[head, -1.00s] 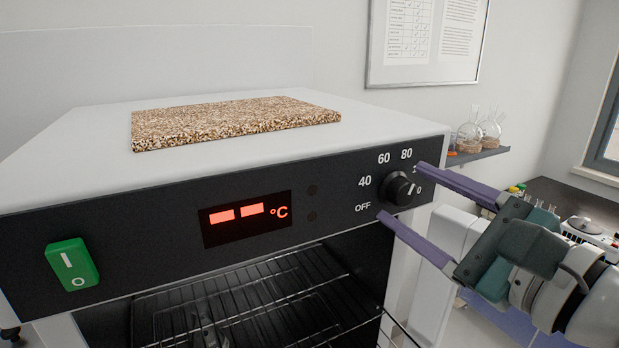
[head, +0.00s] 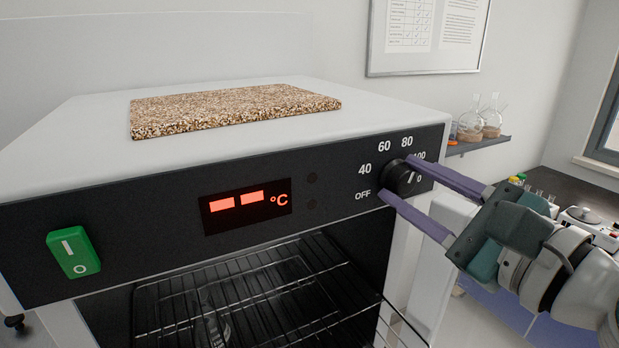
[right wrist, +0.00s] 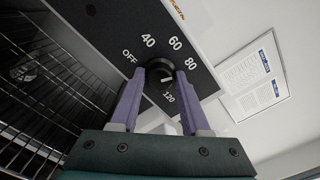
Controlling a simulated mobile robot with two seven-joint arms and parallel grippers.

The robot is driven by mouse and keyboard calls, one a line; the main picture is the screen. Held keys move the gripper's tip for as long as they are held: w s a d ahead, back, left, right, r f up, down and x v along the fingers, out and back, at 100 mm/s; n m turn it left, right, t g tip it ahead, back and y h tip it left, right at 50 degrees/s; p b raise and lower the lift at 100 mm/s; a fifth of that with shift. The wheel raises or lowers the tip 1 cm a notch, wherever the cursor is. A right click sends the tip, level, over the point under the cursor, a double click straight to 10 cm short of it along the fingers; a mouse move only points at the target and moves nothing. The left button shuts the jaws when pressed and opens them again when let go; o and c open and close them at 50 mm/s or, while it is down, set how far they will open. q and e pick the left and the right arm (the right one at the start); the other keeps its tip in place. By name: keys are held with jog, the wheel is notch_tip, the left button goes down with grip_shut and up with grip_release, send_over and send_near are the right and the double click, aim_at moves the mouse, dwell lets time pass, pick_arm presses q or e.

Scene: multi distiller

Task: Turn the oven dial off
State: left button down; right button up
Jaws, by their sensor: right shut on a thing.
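The black oven dial (head: 404,177) sits on the right of the oven's dark front panel (head: 330,205). Its scale reads OFF, 40, 60, 80, 100 and a partly covered higher number. The white mark on the dial points toward the high end, near 100 to 120, away from OFF. My right gripper (head: 397,178) has its two purple fingers shut on the dial, one on each side. The right wrist view also shows the dial (right wrist: 160,73) between the fingertips. My left gripper is not in view.
A green rocker switch (head: 73,252) and a red °C display (head: 244,209) are on the panel. A speckled slab (head: 235,110) lies on the oven top. The oven chamber below shows wire racks (head: 250,290). A shelf with flasks (head: 480,142) is behind right.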

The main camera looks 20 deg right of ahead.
grip_shut()
jog(key=n+p, duration=0.1)
jog(key=n, duration=0.5)
jog(key=shift+r+n, duration=0.1)
jog(key=shift+n, duration=0.2)
jog(key=n+p, duration=0.1)
jog(key=n, duration=0.2)
jog(key=shift+n, duration=0.3)
jog(key=n+p, duration=0.1)
jog(key=n, duration=0.2)
jog(key=shift+n, duration=0.3)
jog(key=n+p, duration=0.1)
jog(key=n, duration=0.2)
jog(key=shift+n, duration=0.3)
jog(key=n+p, duration=0.1)
jog(key=n, duration=0.2)
jog(key=shift+n, duration=0.3)
jog(key=n, duration=0.5)
jog(key=shift+n+p, duration=0.4)
jog(key=shift+n, duration=0.3)
